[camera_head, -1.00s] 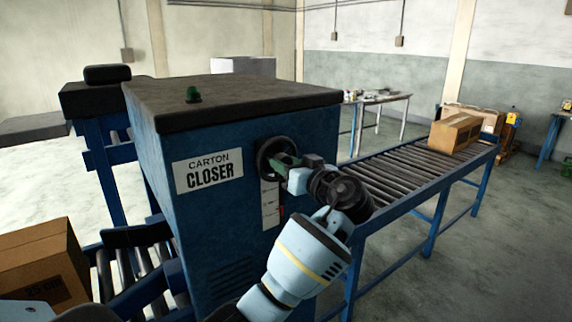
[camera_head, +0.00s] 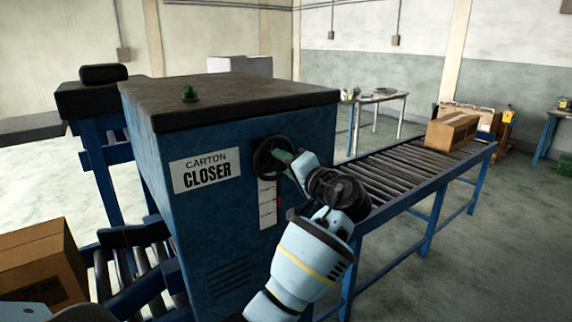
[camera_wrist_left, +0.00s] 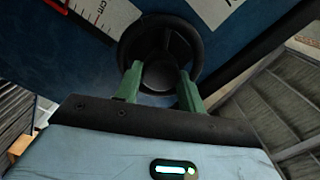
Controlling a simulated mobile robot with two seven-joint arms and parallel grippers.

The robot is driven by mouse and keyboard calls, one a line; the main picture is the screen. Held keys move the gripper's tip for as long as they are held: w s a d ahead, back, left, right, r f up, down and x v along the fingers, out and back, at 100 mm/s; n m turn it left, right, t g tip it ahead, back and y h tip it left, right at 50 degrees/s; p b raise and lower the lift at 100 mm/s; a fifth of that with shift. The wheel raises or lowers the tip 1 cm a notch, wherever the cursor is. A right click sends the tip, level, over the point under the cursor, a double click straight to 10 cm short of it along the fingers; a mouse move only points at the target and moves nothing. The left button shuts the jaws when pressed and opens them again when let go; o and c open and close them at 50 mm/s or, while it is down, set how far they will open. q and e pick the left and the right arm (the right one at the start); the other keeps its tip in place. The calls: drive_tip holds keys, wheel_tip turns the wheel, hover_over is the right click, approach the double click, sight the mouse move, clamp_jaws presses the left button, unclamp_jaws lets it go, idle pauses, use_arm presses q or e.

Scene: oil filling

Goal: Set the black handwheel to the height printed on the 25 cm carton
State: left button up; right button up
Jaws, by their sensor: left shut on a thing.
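The black handwheel (camera_head: 266,165) is on the front of the blue carton closer (camera_head: 232,228). My left gripper (camera_head: 284,160) reaches it from the lower right. In the left wrist view its two green fingers (camera_wrist_left: 160,85) are shut on the hub of the handwheel (camera_wrist_left: 160,28). Below the wheel is a white height scale (camera_head: 267,204) with red marks; its corner, lettered "cm", shows in the left wrist view (camera_wrist_left: 108,14). The reading is too small to tell. My right gripper is out of view.
A roller conveyor (camera_head: 415,165) runs off to the right, with another carton (camera_head: 452,132) near its far end. Infeed rollers (camera_head: 135,262) lie left of the closer. A table (camera_head: 378,98) stands behind.

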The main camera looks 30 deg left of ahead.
use_arm(q)
drive_tip(key=m, duration=0.8)
drive_tip(key=shift+f, duration=0.1)
drive_tip(key=m, duration=0.3)
drive_tip(key=shift+m, duration=0.4)
drive_tip(key=shift+f+m, duration=0.1)
drive_tip(key=shift+m, duration=1.8)
drive_tip(key=o, duration=1)
drive_tip(key=shift+d, duration=0.1)
